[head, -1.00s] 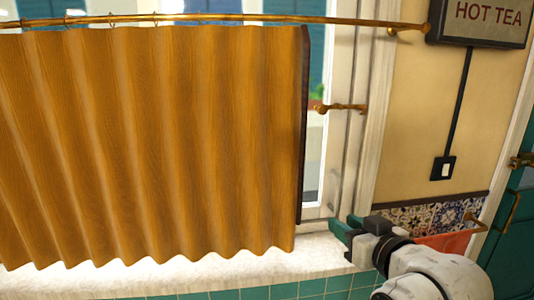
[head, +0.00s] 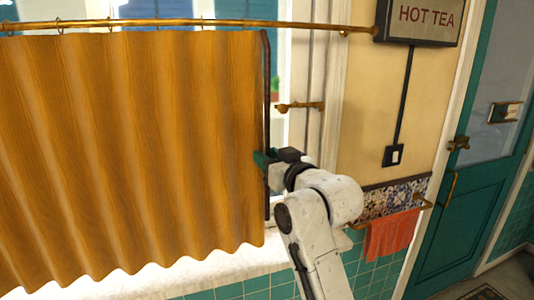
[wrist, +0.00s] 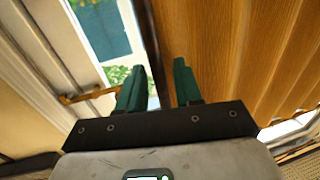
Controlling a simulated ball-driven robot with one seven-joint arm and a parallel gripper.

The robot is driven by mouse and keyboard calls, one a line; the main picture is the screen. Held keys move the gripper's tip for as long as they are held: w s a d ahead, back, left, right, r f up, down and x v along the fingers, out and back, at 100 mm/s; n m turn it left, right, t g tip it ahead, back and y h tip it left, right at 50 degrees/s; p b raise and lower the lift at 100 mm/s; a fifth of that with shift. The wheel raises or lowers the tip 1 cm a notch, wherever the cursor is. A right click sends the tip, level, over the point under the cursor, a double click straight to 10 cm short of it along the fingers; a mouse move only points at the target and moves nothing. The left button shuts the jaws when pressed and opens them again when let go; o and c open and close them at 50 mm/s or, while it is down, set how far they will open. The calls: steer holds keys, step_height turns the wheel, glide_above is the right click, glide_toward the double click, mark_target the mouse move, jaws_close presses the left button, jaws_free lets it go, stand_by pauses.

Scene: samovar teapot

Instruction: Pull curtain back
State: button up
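The curtain (head: 130,150) is orange-brown and wavy. It hangs from a brass rod (head: 200,21) and covers the left part of the window. Its right edge has a dark strip (head: 267,90). My gripper (head: 262,158) is at this edge, below mid-height. In the wrist view, my gripper (wrist: 157,78) is open, with its two green fingers apart. The dark strip (wrist: 150,40) appears between the fingers, and the curtain's face (wrist: 235,50) lies behind and to the right of the right finger. I cannot tell whether either finger touches it.
A brass window handle (head: 300,106) sticks out just right of the curtain edge, above my gripper. A pale sill (head: 190,275) runs below. To the right are a HOT TEA sign (head: 425,20), a red towel (head: 392,235) on a rail and a teal door (head: 465,190).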

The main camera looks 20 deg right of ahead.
steer(key=shift+w, duration=0.45)
jaws_close()
stand_by(0.3)
